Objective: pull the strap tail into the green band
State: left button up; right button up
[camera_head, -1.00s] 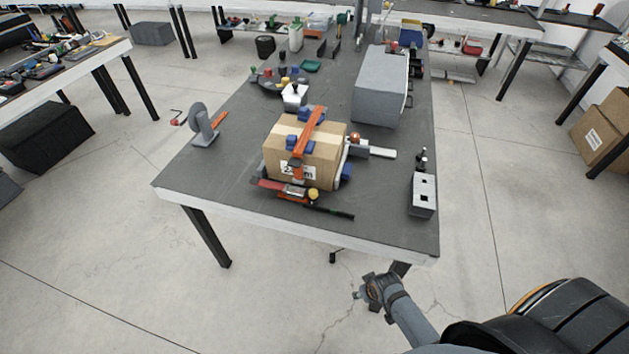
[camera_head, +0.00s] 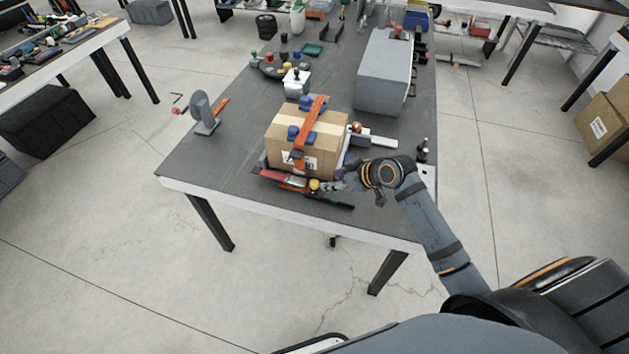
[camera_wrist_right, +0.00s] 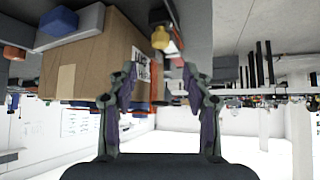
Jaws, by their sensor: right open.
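A cardboard box (camera_head: 280,148) stands on the grey table with an orange strap (camera_head: 310,121) over its top and blue corner pieces (camera_head: 306,103) under the strap. A dark bar (camera_head: 336,201) with a greenish part lies before the box, next to a red piece (camera_head: 273,176) and a yellow knob (camera_head: 314,184). I cannot clearly make out the strap tail or the limits of the green band. My right gripper (camera_head: 344,182) is at the box's front right corner. In the right wrist view its open fingers (camera_wrist_right: 162,88) are apart, with the box (camera_wrist_right: 88,65) and yellow knob (camera_wrist_right: 160,38) beyond. My left gripper is not in view.
A grey block (camera_head: 384,72) stands behind the box to the right. A grey stand with a disc (camera_head: 203,112) is at the left edge. A white container (camera_head: 296,82) and small coloured parts lie behind. The table's front left is clear.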

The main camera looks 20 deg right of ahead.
aim_at(315, 182)
jog(key=x, duration=1)
jog(key=shift+w+a+f+p, duration=0.1)
jog(key=shift+w+f+p, duration=0.05)
jog(key=shift+p, duration=0.2)
grip_shut()
